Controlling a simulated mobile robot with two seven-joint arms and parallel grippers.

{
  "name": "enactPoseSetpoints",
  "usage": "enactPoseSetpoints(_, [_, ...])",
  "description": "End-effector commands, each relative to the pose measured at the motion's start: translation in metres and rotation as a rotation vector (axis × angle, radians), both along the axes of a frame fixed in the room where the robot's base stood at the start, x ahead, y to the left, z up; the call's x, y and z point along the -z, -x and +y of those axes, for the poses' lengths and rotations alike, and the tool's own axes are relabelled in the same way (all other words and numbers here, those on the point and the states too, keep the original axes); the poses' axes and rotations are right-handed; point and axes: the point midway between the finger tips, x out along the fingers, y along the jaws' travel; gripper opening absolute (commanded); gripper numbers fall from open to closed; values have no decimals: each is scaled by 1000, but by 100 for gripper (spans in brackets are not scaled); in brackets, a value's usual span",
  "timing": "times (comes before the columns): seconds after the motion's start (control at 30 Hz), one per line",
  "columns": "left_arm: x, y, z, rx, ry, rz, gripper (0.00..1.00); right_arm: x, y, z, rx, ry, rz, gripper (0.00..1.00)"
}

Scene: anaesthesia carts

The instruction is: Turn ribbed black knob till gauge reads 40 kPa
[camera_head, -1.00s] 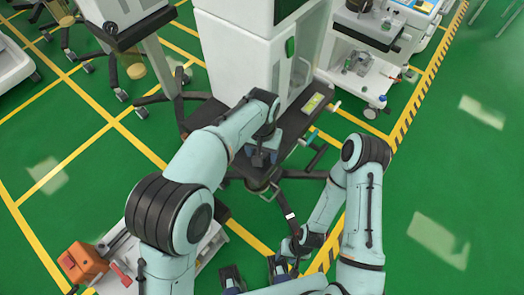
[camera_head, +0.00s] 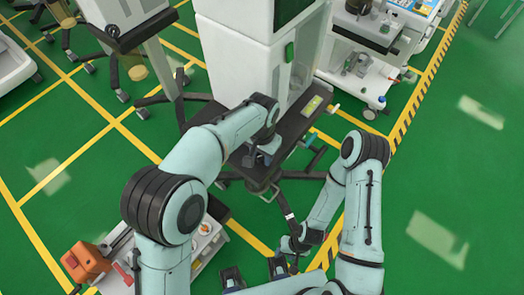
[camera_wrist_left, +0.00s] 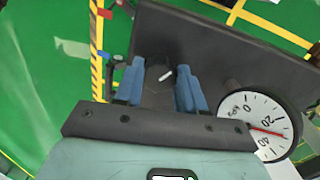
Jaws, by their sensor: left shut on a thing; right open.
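In the left wrist view, the ribbed black knob (camera_wrist_left: 158,92) with a white mark on its face sits between the two blue fingers of my left gripper (camera_wrist_left: 161,86). The gripper is shut on it. The round white kPa gauge (camera_wrist_left: 258,112) is to the right of the knob, partly cut by the gripper body. Its red needle points between the 20 and 40 marks. In the head view, my left gripper (camera_head: 263,154) is at the cart's low dark shelf, and the knob is hidden there. My right gripper (camera_head: 256,275) is open and empty at the bottom edge.
The white anaesthesia cart (camera_head: 240,60) stands behind the dark shelf (camera_head: 295,125). Another cart with equipment (camera_head: 365,70) is at the upper right. A white tray with an orange box (camera_head: 85,262) is at the lower left. Green floor is clear on the right.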

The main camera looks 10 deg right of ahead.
Motion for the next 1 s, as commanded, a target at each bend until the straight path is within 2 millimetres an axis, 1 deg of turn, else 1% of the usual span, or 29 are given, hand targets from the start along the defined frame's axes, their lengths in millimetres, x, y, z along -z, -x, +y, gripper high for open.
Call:
enactPoseSetpoints(0.03, [-3, -1, 1, 42, -1, 1, 9, -7, -3, 0, 0, 0, -3, 43])
enactPoseSetpoints(0.1, [-3, -1, 1, 105, 0, 1, 9, -11, -6, 0, 0, 0, -7, 43])
enactPoseSetpoints(0.5, [-2, -2, 1, 426, 0, 0, 9, -35, -20, 0, 0, 0, -22, 43])
enactPoseSetpoints(0.7, [-2, -2, 1, 529, -1, -1, 9, -41, -25, 0, 0, 0, -28, 43])
enactPoseSetpoints(1.0, [-1, -2, 1, 594, -2, 0, 9, -45, -28, 0, 0, 0, -31, 43])
